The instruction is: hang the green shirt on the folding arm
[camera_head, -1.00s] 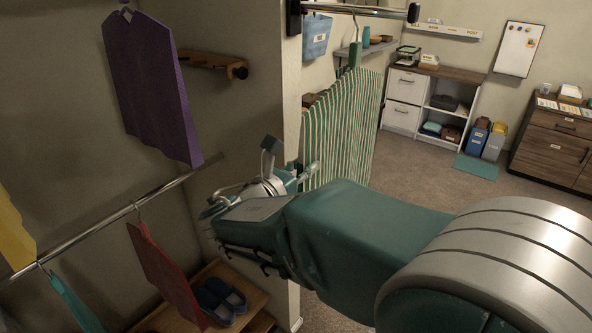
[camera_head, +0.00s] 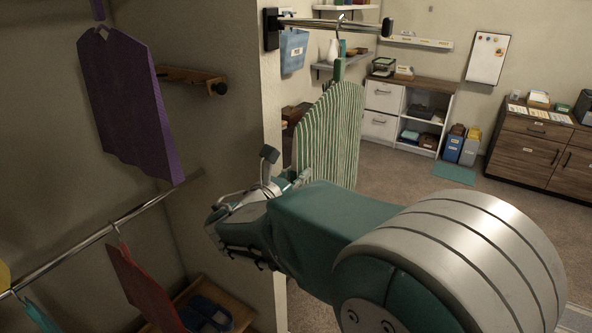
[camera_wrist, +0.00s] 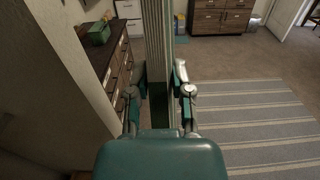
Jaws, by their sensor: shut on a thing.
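The green shirt, white-striped (camera_head: 331,135), hangs upright from a hanger with a green neck and thin metal hook (camera_head: 340,45). The folding arm (camera_head: 315,22) is a metal rod with a dark end knob, fixed to the wall end by a black bracket. The hook's top shows level with and slightly above the rod; I cannot tell whether it rests over it or is beside it. My gripper (camera_head: 300,180) is at the shirt's lower near edge. In the wrist view, my gripper (camera_wrist: 160,78) is shut on the striped shirt (camera_wrist: 157,40), its fingers on both sides.
A purple shirt (camera_head: 128,100) and a red shirt (camera_head: 143,288) hang in the closet at left, near a metal rail (camera_head: 95,240). A wall edge (camera_head: 262,120) stands close behind my gripper. A blue pouch (camera_head: 293,50) hangs beyond. Carpet at right is open.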

